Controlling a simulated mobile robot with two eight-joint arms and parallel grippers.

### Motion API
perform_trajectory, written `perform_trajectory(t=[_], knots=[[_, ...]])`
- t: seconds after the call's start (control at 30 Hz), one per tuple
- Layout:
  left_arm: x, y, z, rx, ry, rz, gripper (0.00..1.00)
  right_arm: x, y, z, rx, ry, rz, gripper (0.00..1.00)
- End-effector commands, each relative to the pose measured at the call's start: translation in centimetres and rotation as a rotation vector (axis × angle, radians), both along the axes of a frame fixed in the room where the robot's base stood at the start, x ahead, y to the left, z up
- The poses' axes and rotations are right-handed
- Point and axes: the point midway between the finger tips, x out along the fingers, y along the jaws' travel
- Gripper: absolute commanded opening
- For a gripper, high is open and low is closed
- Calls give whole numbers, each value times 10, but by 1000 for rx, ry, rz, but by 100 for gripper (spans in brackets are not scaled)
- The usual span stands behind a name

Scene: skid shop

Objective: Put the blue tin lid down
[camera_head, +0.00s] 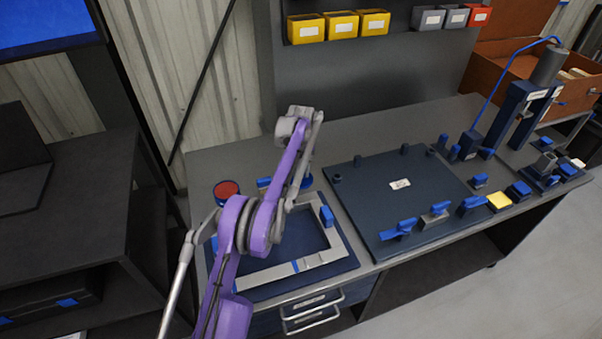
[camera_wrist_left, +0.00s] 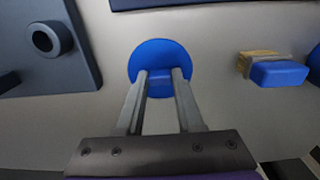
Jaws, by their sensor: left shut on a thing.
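The blue tin lid (camera_wrist_left: 147,48) is a round blue disc in the left wrist view, just beyond my fingertips. My left gripper (camera_wrist_left: 161,74) is shut on it, its two fingers close against a raised blue part. The grey bench top lies behind the lid; I cannot tell whether the lid touches it. In the head view my purple left arm crosses the bench and hides the fingertips. A blue patch beside the arm there looks like the lid (camera_head: 306,182). A round tin with a red top (camera_head: 227,189) stands to its left. My right gripper is not in view.
A dark plate (camera_head: 372,178) with posts and blue-handled clamps lies right of the arm; its corner post shows in the wrist view (camera_wrist_left: 46,38). A blue and tan block (camera_wrist_left: 279,72) sits on the other side. A grey frame (camera_head: 262,276) lies in front.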

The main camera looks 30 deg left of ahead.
Motion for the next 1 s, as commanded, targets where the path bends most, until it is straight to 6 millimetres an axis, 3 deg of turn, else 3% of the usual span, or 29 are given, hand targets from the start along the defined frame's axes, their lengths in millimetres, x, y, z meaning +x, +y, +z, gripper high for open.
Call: perform_trajectory(t=[0.33, 0.37, 0.5, 0.83, 1.0], knots=[[0, 0, -4, 0, 0, 0, 0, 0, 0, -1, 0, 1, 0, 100], [0, 0, -3, 0, 0, 0, 41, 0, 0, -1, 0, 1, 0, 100], [0, 0, -3, 0, 0, 0, 66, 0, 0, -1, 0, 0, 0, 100], [0, 0, 0, 0, 0, 0, 66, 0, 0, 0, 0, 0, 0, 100], [0, 0, 22, 0, 0, 0, 66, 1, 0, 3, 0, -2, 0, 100]])
